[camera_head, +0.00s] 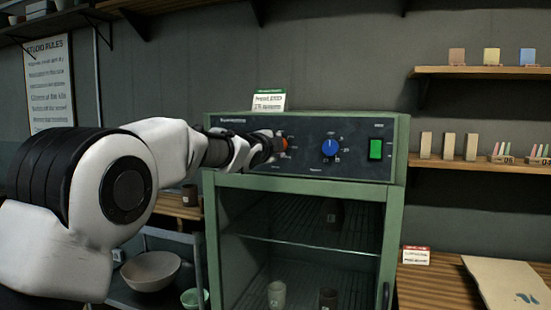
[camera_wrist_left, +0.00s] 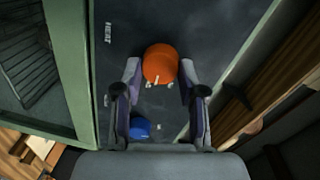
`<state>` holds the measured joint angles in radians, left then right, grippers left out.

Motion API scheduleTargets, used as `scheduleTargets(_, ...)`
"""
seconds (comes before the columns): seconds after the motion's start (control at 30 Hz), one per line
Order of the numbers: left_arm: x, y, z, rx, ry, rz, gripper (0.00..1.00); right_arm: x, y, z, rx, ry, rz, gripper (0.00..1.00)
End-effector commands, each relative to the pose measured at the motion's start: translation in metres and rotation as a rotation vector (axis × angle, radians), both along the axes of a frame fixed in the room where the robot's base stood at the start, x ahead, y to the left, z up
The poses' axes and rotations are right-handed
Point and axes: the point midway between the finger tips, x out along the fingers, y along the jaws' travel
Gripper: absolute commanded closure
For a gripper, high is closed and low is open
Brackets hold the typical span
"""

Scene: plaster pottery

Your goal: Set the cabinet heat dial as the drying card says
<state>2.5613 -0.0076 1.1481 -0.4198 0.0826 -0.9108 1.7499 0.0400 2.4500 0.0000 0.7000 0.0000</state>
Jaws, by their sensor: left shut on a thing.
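The green drying cabinet (camera_head: 395,165) has a dark control panel (camera_head: 355,170) across its top. The orange dial (camera_head: 285,143) sits at the panel's left, partly hidden by my left gripper (camera_head: 268,147). In the left wrist view, the gripper's fingers (camera_wrist_left: 160,72) are closed on either side of the orange dial (camera_wrist_left: 160,58). A white mark on the dial points toward the bottom of that view. The word HEAT (camera_wrist_left: 108,34) is printed beside it. The drying card (camera_head: 269,101), white with a green top, stands on the cabinet; its small print is unclear. My right gripper is not in view.
A blue dial (camera_head: 329,148) and a green switch (camera_head: 376,149) are to the right on the panel. Cups (camera_head: 277,294) stand inside the cabinet. Wall shelves (camera_head: 480,72) and a table (camera_head: 430,285) are at the right; a bowl (camera_head: 150,271) is at the left.

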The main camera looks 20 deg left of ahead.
Motion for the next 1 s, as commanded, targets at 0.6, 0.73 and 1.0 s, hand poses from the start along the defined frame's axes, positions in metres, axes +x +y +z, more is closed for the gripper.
scheduleTargets(0.6,0.000,-0.001,0.002,0.267,-0.014,0.000,0.94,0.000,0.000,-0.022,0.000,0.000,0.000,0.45)
scheduleTargets(0.73,0.000,-0.001,0.003,0.272,-0.014,-0.001,0.94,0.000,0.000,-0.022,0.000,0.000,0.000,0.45)
scheduleTargets(1.0,0.000,-0.001,0.003,0.270,-0.015,0.000,0.56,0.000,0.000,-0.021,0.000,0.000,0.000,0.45)
